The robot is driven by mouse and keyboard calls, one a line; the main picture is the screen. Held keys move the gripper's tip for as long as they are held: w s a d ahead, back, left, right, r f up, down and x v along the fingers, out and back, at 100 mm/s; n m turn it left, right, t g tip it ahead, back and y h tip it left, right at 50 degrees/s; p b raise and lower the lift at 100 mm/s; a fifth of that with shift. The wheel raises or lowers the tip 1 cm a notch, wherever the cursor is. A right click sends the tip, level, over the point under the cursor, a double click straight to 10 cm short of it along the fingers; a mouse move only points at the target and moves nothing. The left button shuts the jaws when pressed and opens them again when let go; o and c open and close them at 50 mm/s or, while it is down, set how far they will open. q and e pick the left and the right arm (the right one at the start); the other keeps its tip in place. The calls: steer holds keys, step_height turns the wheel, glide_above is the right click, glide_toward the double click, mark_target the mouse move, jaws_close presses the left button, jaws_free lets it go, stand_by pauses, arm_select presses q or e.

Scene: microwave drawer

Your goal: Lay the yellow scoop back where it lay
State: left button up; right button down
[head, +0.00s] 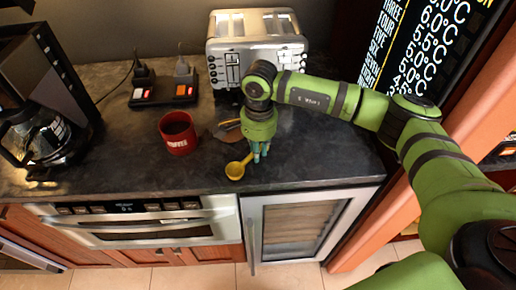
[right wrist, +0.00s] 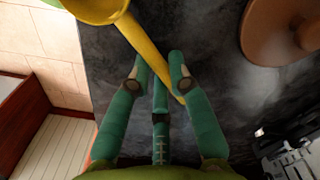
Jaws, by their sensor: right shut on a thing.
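The yellow scoop (head: 235,171) is near the front edge of the dark counter (head: 310,155), its bowl to the left and towards the edge. My right gripper (head: 259,155) points down over the counter and is shut on the scoop's handle. In the right wrist view the scoop (right wrist: 148,48) runs from its bowl at the top, cut off by the frame, down between the green fingers of the gripper (right wrist: 160,80). I cannot tell whether the scoop touches the counter. My left gripper is not in view.
A red mug (head: 178,136) stands left of the scoop. A brown round piece (head: 228,133) lies behind it, partly hidden. A toaster (head: 228,68), a power strip (head: 163,95) and a coffee maker (head: 45,125) stand further off. The counter right of my gripper is clear.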

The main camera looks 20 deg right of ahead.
steer(key=c, duration=1.1)
jaws_free()
steer(key=shift+o, duration=0.2)
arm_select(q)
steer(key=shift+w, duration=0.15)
arm_select(e)
step_height(320, 180, up, 12)
